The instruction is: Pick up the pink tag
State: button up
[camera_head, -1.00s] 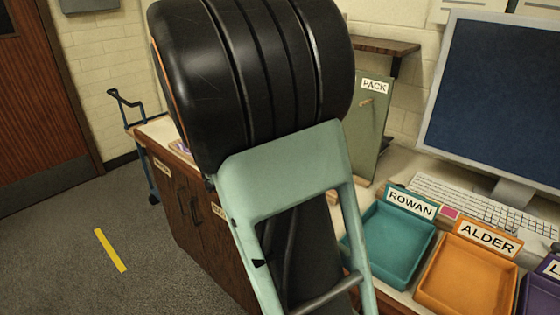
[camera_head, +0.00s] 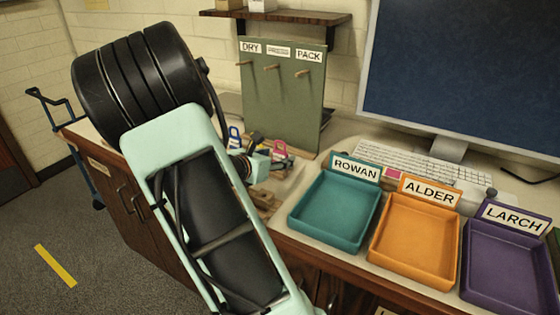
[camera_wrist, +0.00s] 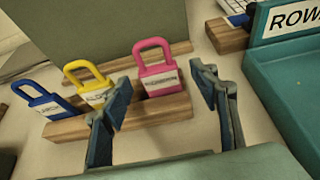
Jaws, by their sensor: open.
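The pink tag (camera_wrist: 160,75), shaped like a padlock with a white label, stands in a slotted wooden block (camera_wrist: 150,112) in the wrist view. The label's writing is too blurred to read. My gripper (camera_wrist: 163,90) is open, its two fingers to the left and right of the pink tag in the picture. I see no contact, and nothing is held. A yellow tag (camera_wrist: 89,86) and a blue tag (camera_wrist: 43,100) stand in the block to its left. In the head view, the pink tag (camera_head: 279,150) shows small beside my gripper (camera_head: 262,163), partly hidden.
A green board with pegs (camera_head: 285,100) stands behind the tags. To the right are the teal ROWAN tray (camera_head: 333,243), orange ALDER tray (camera_head: 412,283) and purple LARCH tray (camera_head: 505,308). A keyboard (camera_head: 430,166) and monitor (camera_head: 450,80) stand behind the trays. A small pink patch (camera_head: 393,174) lies near the keyboard.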

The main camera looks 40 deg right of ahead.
aim_at(280, 152)
jog(key=shift+x, duration=1.25)
jog(key=shift+a, duration=0.1)
jog(key=c, duration=1.1)
jog(key=shift+o, duration=0.2)
jog(key=shift+r, duration=0.1)
jog(key=shift+r, duration=0.55)
notch_tip(280, 152, up, 2)
jog(key=shift+s+r+p, duration=0.1)
jog(key=shift+r+p, duration=0.1)
jog(key=shift+p, duration=0.15)
jog(key=s+a+r+p, duration=0.1)
jog(key=s+r+p, duration=0.1)
jog(key=s+r, duration=0.7)
jog(key=s, duration=0.4)
jog(key=shift+s+a+r, duration=0.2)
jog(key=shift+s+a, duration=0.2)
